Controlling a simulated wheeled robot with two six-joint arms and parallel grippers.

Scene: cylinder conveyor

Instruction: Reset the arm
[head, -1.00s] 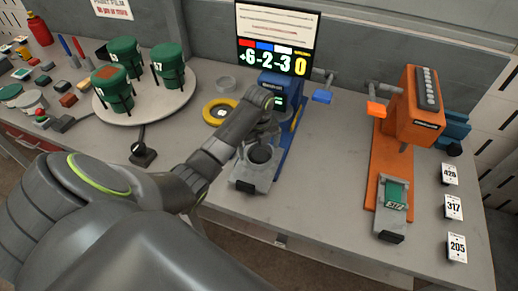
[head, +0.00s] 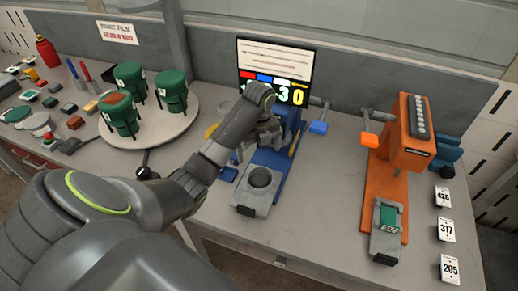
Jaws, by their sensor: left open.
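My left arm comes in from the lower left of the head view. Its gripper (head: 262,137) is up in front of the blue machine (head: 284,160), above and behind the grey fixture with a round cup (head: 260,178). The gripper is open, and I see nothing held in it. The fingers are partly hidden by the wrist. My right gripper is not in view.
A round turntable (head: 180,133) with green canisters (head: 172,92) stands at the left. An orange machine (head: 408,140) stands at the right, beside numbered cards (head: 446,229). A display screen (head: 275,68) stands behind the blue machine. Bare table lies between the machines.

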